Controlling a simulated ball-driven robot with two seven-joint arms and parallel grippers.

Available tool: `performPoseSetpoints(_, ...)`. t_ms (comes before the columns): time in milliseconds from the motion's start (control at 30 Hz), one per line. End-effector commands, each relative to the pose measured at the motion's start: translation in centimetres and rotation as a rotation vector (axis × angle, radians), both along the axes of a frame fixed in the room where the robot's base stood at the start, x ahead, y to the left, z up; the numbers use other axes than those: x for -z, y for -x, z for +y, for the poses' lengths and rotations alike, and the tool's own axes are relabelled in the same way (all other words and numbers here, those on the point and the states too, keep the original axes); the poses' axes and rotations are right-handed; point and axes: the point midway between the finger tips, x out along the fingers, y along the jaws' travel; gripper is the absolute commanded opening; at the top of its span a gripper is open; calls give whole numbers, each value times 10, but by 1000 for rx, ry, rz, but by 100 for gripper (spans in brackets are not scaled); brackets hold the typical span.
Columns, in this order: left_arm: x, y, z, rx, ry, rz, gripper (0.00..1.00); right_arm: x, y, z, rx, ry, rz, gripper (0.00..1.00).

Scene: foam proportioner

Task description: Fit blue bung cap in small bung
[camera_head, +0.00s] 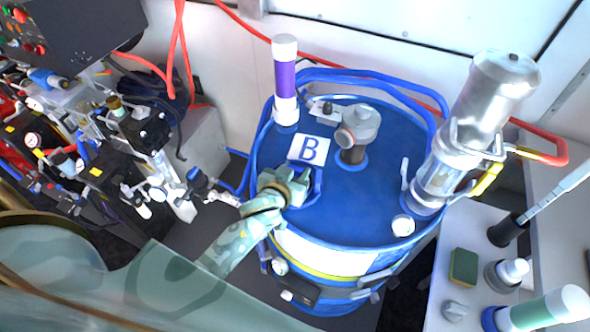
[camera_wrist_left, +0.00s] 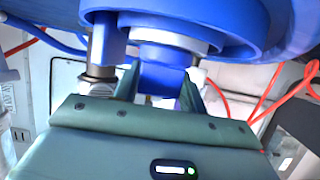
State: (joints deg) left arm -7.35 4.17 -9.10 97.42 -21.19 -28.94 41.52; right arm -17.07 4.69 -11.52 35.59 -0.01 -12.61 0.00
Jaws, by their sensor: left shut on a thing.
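My left gripper (camera_head: 298,190) is at the left front part of the blue drum's top (camera_head: 365,205), just beside the label B. In the left wrist view its two fingers (camera_wrist_left: 158,88) are shut on the blue bung cap (camera_wrist_left: 160,78). The cap sits right against a round fitting with a pale ring (camera_wrist_left: 172,40) and a blue rim; I cannot tell whether it is seated in it. In the head view my gripper hides the cap and most of the small bung. My right gripper is not in view.
A white and purple cylinder (camera_head: 285,80), a grey pipe fitting (camera_head: 357,130) and a clear-and-metal pump (camera_head: 470,120) stand on the drum. Blue hoses (camera_head: 370,80) loop behind it. A side table (camera_head: 440,285) at right holds a sponge and bottles. Equipment crowds the left.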

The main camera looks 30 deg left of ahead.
Motion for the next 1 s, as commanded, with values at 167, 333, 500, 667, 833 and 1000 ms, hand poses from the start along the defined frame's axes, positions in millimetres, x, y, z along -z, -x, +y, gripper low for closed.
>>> performPoseSetpoints(167,-1,0,0,0,0,-2,15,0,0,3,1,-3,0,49)
performPoseSetpoints(333,-1,0,0,1,0,-2,15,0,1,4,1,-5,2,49)
performPoseSetpoints(500,-1,0,0,1,0,-1,15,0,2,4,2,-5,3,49)
performPoseSetpoints(667,-1,0,0,1,1,-1,15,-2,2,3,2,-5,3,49)
performPoseSetpoints(833,-1,1,-1,0,2,-1,15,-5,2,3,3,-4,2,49)
performPoseSetpoints(1000,0,1,0,1,1,-1,15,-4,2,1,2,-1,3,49)
